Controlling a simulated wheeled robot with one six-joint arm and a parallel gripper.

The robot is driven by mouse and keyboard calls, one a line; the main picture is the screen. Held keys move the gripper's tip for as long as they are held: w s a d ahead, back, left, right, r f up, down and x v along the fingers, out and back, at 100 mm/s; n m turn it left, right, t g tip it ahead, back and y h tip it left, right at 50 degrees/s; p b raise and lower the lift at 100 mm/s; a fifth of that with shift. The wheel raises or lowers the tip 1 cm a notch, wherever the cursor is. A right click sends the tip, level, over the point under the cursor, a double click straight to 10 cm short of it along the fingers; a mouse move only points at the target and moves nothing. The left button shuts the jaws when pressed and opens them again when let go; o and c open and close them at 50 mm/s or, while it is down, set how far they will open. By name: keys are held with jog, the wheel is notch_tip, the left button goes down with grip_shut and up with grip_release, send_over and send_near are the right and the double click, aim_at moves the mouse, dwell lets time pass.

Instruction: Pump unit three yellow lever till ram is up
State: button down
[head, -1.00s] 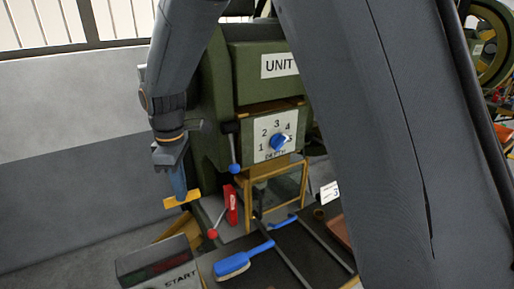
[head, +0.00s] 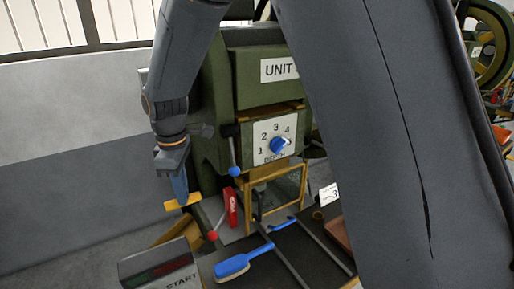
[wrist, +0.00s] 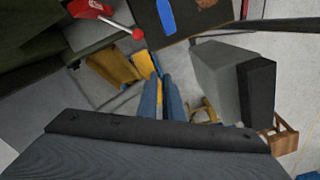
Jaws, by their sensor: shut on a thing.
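My gripper (head: 181,196) points down at the left of the green press and is shut on a yellow piece that looks like the end of the yellow lever (head: 172,206). In the wrist view, the two blue-grey fingers (wrist: 163,88) stand close together, with yellow (wrist: 156,64) showing at their tips. The green press (head: 222,75) carries a partly covered "UNIT" sign (head: 277,69); its number is hidden behind my arm. A yellow frame (head: 276,188) stands under the depth dial (head: 278,146). I cannot clearly make out the ram.
A red-knobbed lever (head: 212,236) and a red block (head: 231,206) are close right of my gripper. A START box (head: 160,264) stands in front. A blue brush (head: 232,266) lies on the dark bench. A blue-knobbed lever (head: 234,170) hangs on the press.

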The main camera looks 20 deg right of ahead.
jog(key=s+r+p, duration=0.4)
jog(key=r+p, duration=0.1)
jog(key=r, duration=0.6)
jog(key=shift+s+d, duration=0.35)
jog(key=shift+d, duration=0.05)
dwell(0.3)
jog(key=shift+s+d+f+b, duration=0.1)
jog(key=shift+d+f+b, duration=0.05)
jog(key=shift+f, duration=0.3)
jog(key=shift+s+d+f+b, duration=0.1)
jog(key=shift+d+f+b, duration=0.05)
jog(key=shift+f, duration=0.25)
jog(key=shift+w+a+f+b, duration=0.1)
jog(key=shift+w+f+b, duration=0.3)
jog(key=shift+f, duration=0.5)
jog(key=shift+w+a+f+b, duration=0.1)
jog(key=shift+w+f+b, duration=0.3)
jog(key=shift+f, duration=0.5)
jog(key=shift+w+a+f+b, duration=0.1)
jog(key=shift+w+f+b, duration=0.15)
jog(key=shift+f+b, duration=0.5)
jog(key=shift+f, duration=0.25)
